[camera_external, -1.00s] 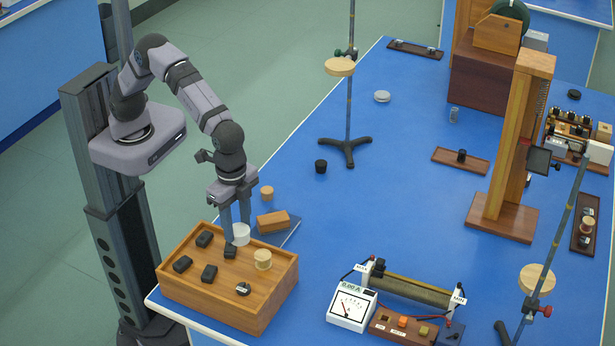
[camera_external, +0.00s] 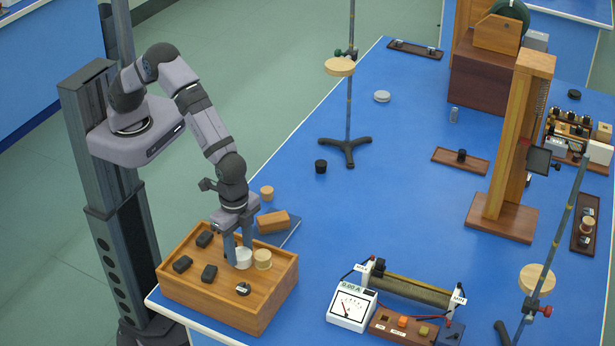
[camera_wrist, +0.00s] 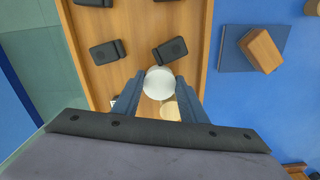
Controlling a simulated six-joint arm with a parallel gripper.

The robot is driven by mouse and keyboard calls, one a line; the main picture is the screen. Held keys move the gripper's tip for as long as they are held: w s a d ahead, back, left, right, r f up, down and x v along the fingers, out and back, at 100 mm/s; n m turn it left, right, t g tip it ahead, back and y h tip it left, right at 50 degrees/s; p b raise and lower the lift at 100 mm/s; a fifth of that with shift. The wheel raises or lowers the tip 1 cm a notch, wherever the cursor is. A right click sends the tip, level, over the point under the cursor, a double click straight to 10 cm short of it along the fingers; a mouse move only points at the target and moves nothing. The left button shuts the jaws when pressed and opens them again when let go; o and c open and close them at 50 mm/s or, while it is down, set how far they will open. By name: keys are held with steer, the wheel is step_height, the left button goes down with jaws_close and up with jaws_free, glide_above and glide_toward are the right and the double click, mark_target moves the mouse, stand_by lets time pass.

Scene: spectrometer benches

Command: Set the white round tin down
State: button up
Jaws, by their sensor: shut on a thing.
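The white round tin (camera_external: 243,258) is between the fingertips of my gripper (camera_external: 238,256), low over the wooden box's top (camera_external: 212,285). In the wrist view the white tin (camera_wrist: 159,81) shows as a pale disc with my gripper's fingers (camera_wrist: 157,92) shut on it from both sides. I cannot tell whether its underside touches the wood. A round tan wooden piece (camera_external: 263,259) stands just right of the tin and is partly hidden behind it in the wrist view (camera_wrist: 170,108).
Several black blocks (camera_external: 209,272) and a small dark-and-silver round piece (camera_external: 243,289) sit on the box top. A white meter (camera_external: 352,306) stands to the right. Blue table between is clear.

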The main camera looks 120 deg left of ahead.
mark_target(240, 252)
steer(key=shift+f, duration=0.2)
steer(key=o, duration=1.1)
steer(key=shift+r, duration=0.1)
steer(key=shift+c, duration=0.2)
step_height(240, 252, up, 12)
steer(key=b, duration=0.3)
steer(key=shift+r, duration=0.15)
